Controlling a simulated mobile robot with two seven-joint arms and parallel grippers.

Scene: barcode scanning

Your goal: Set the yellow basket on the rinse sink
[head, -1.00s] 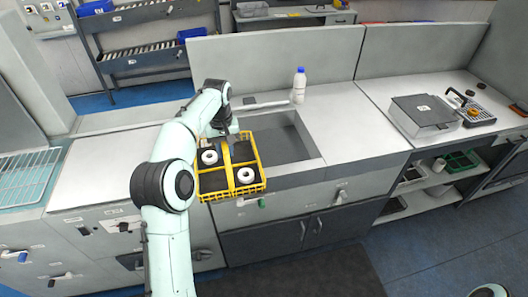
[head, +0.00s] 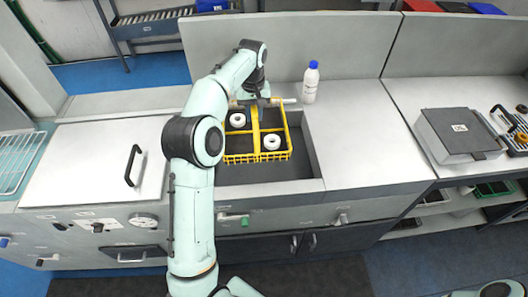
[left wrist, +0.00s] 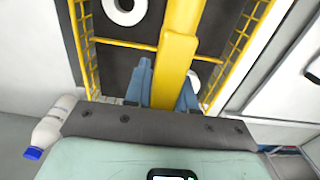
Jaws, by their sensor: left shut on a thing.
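The yellow basket (head: 240,158) is a wire basket with dark inner compartments and two white rings. In the head view it is over the left and middle part of the rinse sink (head: 307,152), roughly level; whether it touches the sink cannot be told. My left gripper (head: 262,100) is at the basket's far side. In the left wrist view my left gripper's grey-blue fingers (left wrist: 163,88) are closed around the basket's yellow handle (left wrist: 182,40). The basket's wire wall (left wrist: 236,45) also shows there. My right gripper is not in view.
A white bottle with a blue cap (head: 310,82) stands behind the sink on the right, and it also shows in the left wrist view (left wrist: 50,130). A grey box (head: 460,133) is on the right counter. The counter right of the sink (head: 360,150) is clear.

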